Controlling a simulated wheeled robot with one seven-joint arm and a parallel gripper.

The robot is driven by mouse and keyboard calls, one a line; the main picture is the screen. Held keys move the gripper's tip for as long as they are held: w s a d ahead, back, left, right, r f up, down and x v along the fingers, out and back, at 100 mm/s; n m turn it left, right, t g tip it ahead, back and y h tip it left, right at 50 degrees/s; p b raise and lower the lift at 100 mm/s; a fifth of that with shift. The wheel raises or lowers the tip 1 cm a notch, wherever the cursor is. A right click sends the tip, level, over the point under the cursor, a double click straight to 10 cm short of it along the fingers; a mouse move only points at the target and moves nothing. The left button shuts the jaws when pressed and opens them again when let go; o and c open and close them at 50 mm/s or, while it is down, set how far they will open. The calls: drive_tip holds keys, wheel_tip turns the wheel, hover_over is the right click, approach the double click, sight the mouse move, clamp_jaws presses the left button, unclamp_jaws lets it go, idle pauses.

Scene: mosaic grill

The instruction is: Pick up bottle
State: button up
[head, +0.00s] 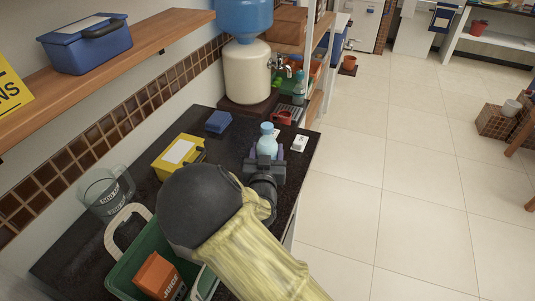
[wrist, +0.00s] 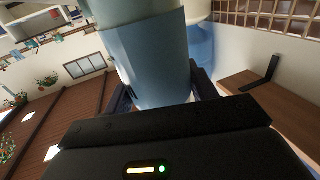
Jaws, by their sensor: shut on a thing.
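A light blue bottle (head: 267,142) with a rounded cap stands upright near the right edge of the dark counter (head: 226,125) in the head view. My gripper (head: 267,160) is shut on the bottle, with a finger on each side of it. In the wrist view the bottle (wrist: 156,62) fills the space between the dark fingers of my gripper (wrist: 163,92). My gripper and arm hide the bottle's lower part in the head view, so I cannot tell whether its base touches the counter.
A yellow box (head: 178,155), a blue block (head: 218,122) and a small white item (head: 299,143) lie near the bottle. A water dispenser (head: 247,75) stands behind. A glass pitcher (head: 105,192) and green basket (head: 135,262) are at the left front.

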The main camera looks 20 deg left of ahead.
sight(267, 125)
wheel_tip(267, 125, up, 10)
drive_tip(key=shift+f, duration=0.15)
idle(0.3)
idle(0.5)
